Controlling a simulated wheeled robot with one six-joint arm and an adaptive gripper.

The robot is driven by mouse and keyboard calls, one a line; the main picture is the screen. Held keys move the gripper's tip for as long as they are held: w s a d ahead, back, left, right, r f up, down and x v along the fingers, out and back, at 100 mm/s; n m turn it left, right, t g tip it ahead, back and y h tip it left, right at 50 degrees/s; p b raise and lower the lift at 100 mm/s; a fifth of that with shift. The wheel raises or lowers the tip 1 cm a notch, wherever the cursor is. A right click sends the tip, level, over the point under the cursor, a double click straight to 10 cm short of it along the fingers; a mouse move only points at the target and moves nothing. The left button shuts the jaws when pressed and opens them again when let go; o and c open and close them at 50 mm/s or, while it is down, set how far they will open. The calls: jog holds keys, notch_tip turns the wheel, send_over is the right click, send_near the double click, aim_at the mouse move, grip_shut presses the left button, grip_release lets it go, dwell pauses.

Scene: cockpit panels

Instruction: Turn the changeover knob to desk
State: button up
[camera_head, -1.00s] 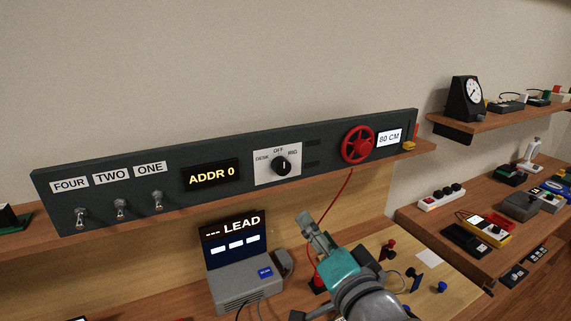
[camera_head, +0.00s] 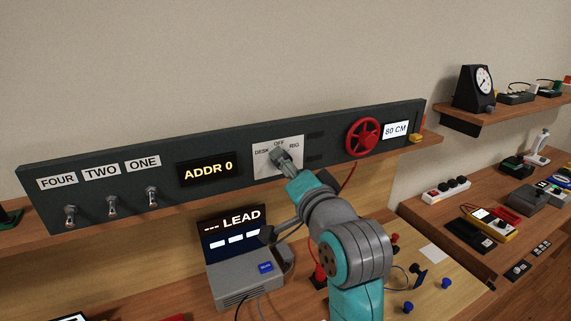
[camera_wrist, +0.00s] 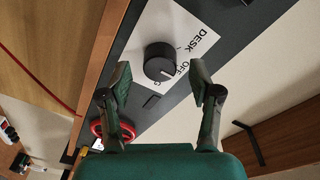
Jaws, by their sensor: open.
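The changeover knob (camera_wrist: 160,62) is round and black. It sits on a white plate (camera_wrist: 190,25) lettered DESK, OFF and RIG. In the wrist view its pale pointer line faces the OFF and RIG side, away from DESK; I cannot tell exactly which of the two. My gripper (camera_wrist: 161,82) is open and empty, its fingers apart on either side of the knob's near edge in the picture; no contact is visible. In the head view my gripper (camera_head: 281,158) is in front of the plate (camera_head: 262,165) and hides the knob.
The dark panel (camera_head: 330,150) also carries toggle switches (camera_head: 112,206), an ADDR 0 display (camera_head: 207,171), a red handwheel (camera_head: 362,138) and an 80 CM display (camera_head: 396,130). A grey LEAD unit (camera_head: 245,278) stands below. The wall above is clear.

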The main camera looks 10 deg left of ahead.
jog(key=shift+x, duration=0.75)
jog(key=c, duration=1.1)
jog(key=shift+c, duration=0.2)
jog(key=shift+n, duration=0.4)
jog(key=n+y, duration=0.1)
jog(key=n, duration=1)
jog(key=shift+f, duration=0.1)
jog(key=shift+n, duration=0.4)
